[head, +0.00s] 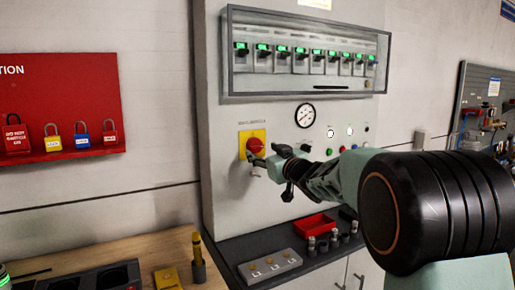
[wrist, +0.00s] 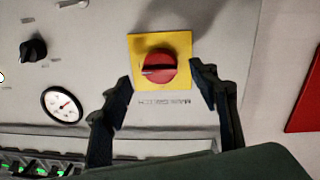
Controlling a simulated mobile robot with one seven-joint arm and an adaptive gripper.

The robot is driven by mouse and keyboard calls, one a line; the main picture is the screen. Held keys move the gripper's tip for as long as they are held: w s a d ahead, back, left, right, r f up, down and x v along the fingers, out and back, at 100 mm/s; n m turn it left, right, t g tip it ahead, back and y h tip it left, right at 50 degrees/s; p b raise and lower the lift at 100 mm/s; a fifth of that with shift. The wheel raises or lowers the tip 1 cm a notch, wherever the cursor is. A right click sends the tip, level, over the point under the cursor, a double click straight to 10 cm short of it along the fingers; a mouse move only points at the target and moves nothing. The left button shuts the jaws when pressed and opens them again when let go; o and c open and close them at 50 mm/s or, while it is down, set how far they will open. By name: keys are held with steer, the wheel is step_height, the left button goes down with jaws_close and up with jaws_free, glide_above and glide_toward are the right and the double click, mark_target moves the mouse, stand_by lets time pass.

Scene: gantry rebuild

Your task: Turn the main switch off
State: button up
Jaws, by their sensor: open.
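The main switch is a round red rotary knob (head: 254,146) on a yellow square plate (head: 246,135) on the grey cabinet front (head: 225,122). It also shows in the wrist view as a red knob (wrist: 155,66) on its yellow plate (wrist: 181,39), with a dark line across its raised grip, running roughly level in that view. My gripper (head: 261,160) is just in front of the knob in the head view. In the wrist view my gripper (wrist: 158,88) is open, one finger on each side of the plate, with nothing between them gripped. I cannot tell whether a fingertip touches the panel.
A round gauge (head: 305,115), small buttons and lamps are right of the switch. Breakers sit behind a framed cover (head: 308,92) above. A shelf with a red tray (head: 314,224) juts out below. A red lockout board (head: 70,75) with padlocks hangs left.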

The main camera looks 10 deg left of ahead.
mark_target(258, 148)
steer(key=shift+x, duration=2.4)
steer(key=c, duration=1.1)
steer(key=shift+c, duration=0.2)
